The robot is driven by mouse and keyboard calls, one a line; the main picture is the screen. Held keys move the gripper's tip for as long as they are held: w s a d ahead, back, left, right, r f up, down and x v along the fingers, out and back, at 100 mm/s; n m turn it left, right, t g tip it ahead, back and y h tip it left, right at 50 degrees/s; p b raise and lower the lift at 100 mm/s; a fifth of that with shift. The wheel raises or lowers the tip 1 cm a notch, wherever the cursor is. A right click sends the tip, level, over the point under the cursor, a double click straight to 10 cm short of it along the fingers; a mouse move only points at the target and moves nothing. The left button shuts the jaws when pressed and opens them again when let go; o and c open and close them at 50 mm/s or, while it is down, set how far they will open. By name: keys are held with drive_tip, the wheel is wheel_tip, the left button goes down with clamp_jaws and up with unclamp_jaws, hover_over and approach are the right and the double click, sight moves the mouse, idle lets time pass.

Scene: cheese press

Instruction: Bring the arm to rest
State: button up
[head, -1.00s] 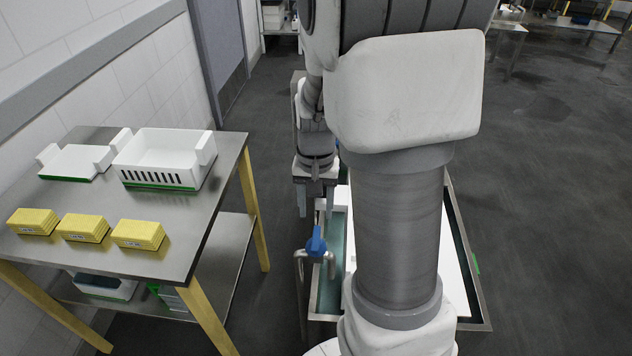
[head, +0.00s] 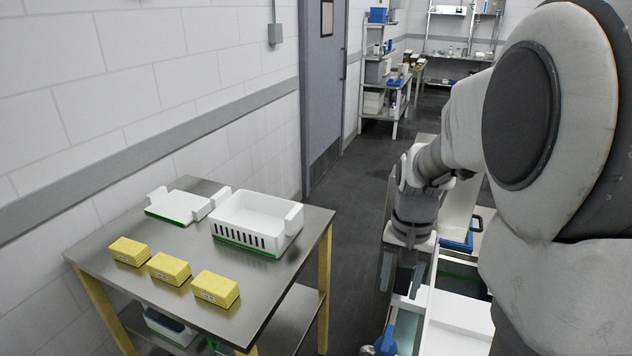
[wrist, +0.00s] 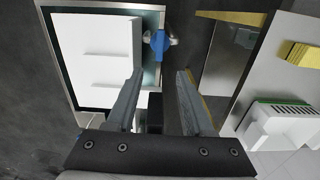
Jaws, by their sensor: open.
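My gripper (head: 402,275) hangs in the aisle to the right of the steel table (head: 150,292), pointing down. Its two fingers are apart and nothing is between them. In the wrist view my gripper (wrist: 158,100) also shows open and empty, with the blue valve handle (wrist: 158,42) beyond the fingertips. My arm reaches in from the right of the head view and hides part of what lies behind it.
The table holds a white slotted crate (head: 258,222), a white tray (head: 180,206) and yellow blocks (head: 170,268). A steel basin with white panels (head: 455,315) stands at the lower right. Shelves (head: 385,85) stand far back. The aisle floor (head: 350,215) is clear.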

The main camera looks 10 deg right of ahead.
drive_tip(key=s+a+r+n+t, duration=0.5)
drive_tip(key=s+a+r+n, duration=0.2)
drive_tip(key=s+a+r, duration=0.3)
drive_tip(key=shift+s+r+t, duration=0.3)
drive_tip(key=shift+s+r, duration=0.2)
drive_tip(key=shift+s, duration=0.55)
